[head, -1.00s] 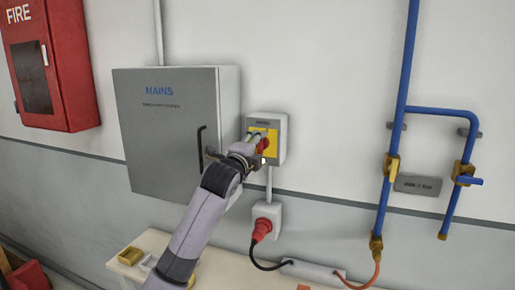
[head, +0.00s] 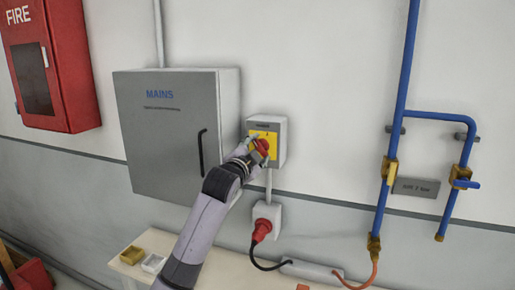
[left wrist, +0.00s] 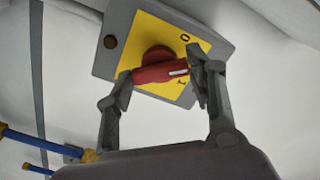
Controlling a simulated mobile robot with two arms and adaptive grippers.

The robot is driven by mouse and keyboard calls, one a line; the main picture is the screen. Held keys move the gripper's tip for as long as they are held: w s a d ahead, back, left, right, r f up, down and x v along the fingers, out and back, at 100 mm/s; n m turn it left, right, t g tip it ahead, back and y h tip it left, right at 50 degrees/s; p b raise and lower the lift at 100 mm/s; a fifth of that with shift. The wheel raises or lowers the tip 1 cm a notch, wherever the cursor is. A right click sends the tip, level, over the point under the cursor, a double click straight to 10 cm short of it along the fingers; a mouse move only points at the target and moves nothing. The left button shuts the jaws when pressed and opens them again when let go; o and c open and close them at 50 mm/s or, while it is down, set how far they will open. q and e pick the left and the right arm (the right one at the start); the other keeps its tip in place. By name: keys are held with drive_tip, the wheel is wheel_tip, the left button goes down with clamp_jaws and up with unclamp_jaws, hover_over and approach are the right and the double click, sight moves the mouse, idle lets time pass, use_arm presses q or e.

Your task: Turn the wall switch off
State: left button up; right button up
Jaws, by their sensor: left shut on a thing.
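The wall switch (head: 282,143) is a grey box with a yellow face plate and a red rotary handle (head: 262,147), fixed to the wall right of the MAINS cabinet. It also shows in the left wrist view (left wrist: 106,69), where the red handle (left wrist: 157,73) carries a white mark. The mark points to the picture's right, between the 0 and I labels and nearer I. My left gripper (head: 254,151) is at the switch, with its fingers shut on the two ends of the handle in the left wrist view (left wrist: 162,68). My right gripper is not in view.
The grey MAINS cabinet (head: 165,125) with a black handle stands close left of the switch. A socket with a red plug (head: 262,229) sits below. Blue pipes (head: 395,130) run at right. A bench (head: 128,267) with small trays is below left.

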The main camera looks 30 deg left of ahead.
use_arm(q)
drive_tip(key=n+p, duration=0.1)
drive_tip(key=n, duration=0.4)
drive_tip(key=shift+n+p, duration=0.3)
drive_tip(key=shift+f+n+p, duration=0.1)
drive_tip(key=shift+n+p, duration=0.6)
drive_tip(key=shift+n, duration=1.6)
drive_tip(key=o, duration=1.2)
drive_tip(key=shift+c, duration=0.2)
drive_tip(key=shift+s, duration=0.1)
drive_tip(key=v, duration=1.1)
drive_tip(key=shift+s, duration=0.4)
